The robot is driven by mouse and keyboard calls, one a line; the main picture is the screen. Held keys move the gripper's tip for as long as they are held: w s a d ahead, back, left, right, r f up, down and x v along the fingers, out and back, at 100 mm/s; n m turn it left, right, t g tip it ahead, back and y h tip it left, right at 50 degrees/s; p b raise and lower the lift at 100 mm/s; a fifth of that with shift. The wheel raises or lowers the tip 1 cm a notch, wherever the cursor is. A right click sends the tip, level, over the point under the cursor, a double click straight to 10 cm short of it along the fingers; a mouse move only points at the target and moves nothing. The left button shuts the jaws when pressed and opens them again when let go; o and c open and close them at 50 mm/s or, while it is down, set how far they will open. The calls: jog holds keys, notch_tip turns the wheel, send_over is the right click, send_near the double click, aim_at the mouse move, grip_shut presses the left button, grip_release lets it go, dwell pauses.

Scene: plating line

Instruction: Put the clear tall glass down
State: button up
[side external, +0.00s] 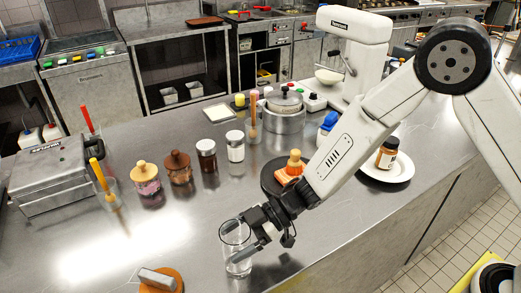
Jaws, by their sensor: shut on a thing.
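The clear tall glass (236,258) is upright near the front edge of the steel counter (190,240). My gripper (247,243) is shut on the glass, with its dark fingers at the upper part of the glass wall. The glass looks empty. I cannot tell from this view whether its base touches the counter or hangs just above it.
A round orange board (172,273) with a grey block lies left of the glass. Several jars, including a dark one (207,156), stand behind. A dark round plate (270,183) and a white plate (404,169) with a jar (387,153) are behind my gripper.

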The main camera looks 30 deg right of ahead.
jog(key=shift+f, duration=0.3)
jog(key=o, duration=1.2)
jog(key=shift+c, duration=0.2)
jog(key=shift+r, duration=0.1)
jog(key=shift+d+r, duration=0.1)
jog(key=v, duration=1.2)
jog(key=shift+w, duration=0.1)
